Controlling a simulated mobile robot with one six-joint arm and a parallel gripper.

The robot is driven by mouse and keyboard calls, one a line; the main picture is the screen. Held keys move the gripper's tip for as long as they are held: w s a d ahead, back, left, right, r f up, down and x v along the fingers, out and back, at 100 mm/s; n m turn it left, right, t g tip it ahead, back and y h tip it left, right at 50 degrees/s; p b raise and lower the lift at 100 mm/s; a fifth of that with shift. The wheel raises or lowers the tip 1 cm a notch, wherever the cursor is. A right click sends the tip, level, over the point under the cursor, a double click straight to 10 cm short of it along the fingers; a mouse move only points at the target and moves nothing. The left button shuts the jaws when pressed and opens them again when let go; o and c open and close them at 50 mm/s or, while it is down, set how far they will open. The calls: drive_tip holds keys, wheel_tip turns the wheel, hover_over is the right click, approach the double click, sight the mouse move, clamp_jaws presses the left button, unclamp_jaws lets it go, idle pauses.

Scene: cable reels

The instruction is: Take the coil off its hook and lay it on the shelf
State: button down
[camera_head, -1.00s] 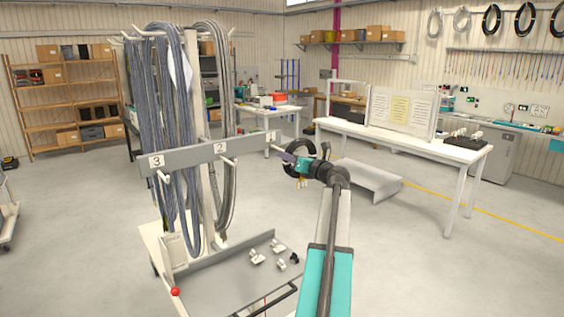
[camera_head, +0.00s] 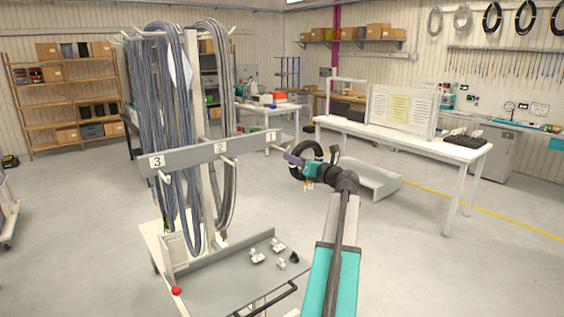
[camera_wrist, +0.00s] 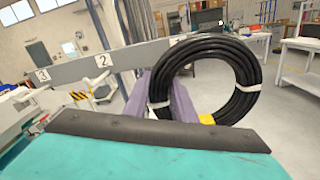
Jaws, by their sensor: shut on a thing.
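A black coil (camera_wrist: 246,98) with white ties and a yellow tag is held in my gripper (camera_wrist: 172,98). Its purple fingers are shut on the coil's left side in the wrist view. In the head view the coil (camera_head: 319,150) hangs at my gripper (camera_head: 293,158), to the right of hook 1 (camera_head: 277,149) and apart from it. The numbered hook bar (camera_head: 190,157) carries labels 3, 2 and 1.
Long grey cable hanks (camera_head: 160,110) hang on the rack left of my arm. The trolley tray (camera_head: 245,285) below holds small fittings. A white table (camera_head: 420,145) with a notice board stands at right. Open floor lies at the right front.

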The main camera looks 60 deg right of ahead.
drive_tip(key=shift+r+g+p, duration=0.3)
drive_tip(key=shift+p, duration=0.65)
drive_tip(key=p, duration=0.3)
drive_tip(key=shift+s+g, duration=0.2)
drive_tip(key=shift+g, duration=0.2)
drive_tip(key=shift+f+y, duration=0.15)
drive_tip(key=shift+y, duration=0.15)
drive_tip(key=shift+s+a+f+g+y, duration=0.1)
drive_tip(key=shift+s+g+y, duration=0.15)
drive_tip(key=shift+g, duration=0.55)
drive_tip(key=shift+s+a+r+g+y, duration=0.15)
drive_tip(key=shift+s+g, duration=0.1)
drive_tip(key=shift+g, duration=0.55)
drive_tip(key=shift+s+a+f+g+y, duration=0.15)
drive_tip(key=shift+s+g+y, duration=0.1)
drive_tip(key=shift+g, duration=0.55)
drive_tip(key=shift+d, duration=0.1)
